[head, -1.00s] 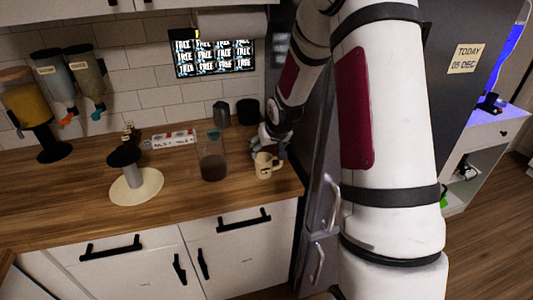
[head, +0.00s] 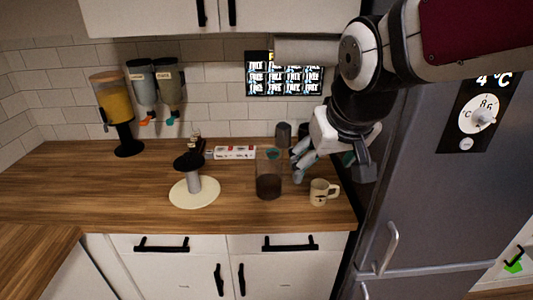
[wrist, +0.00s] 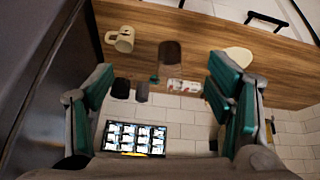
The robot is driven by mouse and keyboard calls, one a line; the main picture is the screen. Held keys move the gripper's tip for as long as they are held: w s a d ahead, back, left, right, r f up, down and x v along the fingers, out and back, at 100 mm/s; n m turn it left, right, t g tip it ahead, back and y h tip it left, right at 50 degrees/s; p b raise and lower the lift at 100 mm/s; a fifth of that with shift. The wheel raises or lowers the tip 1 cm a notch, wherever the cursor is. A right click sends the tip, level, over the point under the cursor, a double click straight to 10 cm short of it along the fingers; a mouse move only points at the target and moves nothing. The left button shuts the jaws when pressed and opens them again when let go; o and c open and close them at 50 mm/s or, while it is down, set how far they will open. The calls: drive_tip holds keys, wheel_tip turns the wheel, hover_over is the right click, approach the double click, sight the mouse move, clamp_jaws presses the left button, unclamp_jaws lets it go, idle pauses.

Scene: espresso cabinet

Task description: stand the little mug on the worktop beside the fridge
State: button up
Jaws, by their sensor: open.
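The little mug (head: 318,195), cream with a dark mark, stands upright on the wooden worktop (head: 110,185), near its front right end beside the fridge (head: 455,190). It also shows in the wrist view (wrist: 122,38), upper left, with its handle visible. My gripper (head: 329,170) is open and empty, behind and above the mug in the head view, apart from it. In the wrist view, the green-padded fingers (wrist: 160,95) are spread wide with nothing between them at the tips.
A dark-filled glass container (head: 268,180) stands just left of the mug. A white round base with a dark-topped post (head: 194,192) is farther left. Dark cups (head: 283,134) stand at the back wall. Dispensers (head: 112,105) are at back left. The front left worktop is clear.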

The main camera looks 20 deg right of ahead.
drive_tip(key=s+a+r+n+y, duration=0.1)
drive_tip(key=s+a, duration=0.3)
drive_tip(key=s, duration=0.6)
drive_tip(key=shift+s, duration=0.2)
drive_tip(key=shift+w, duration=0.1)
drive_tip(key=shift+w+f+b, duration=0.4)
drive_tip(key=shift+w+b, duration=0.1)
drive_tip(key=shift+b, duration=0.05)
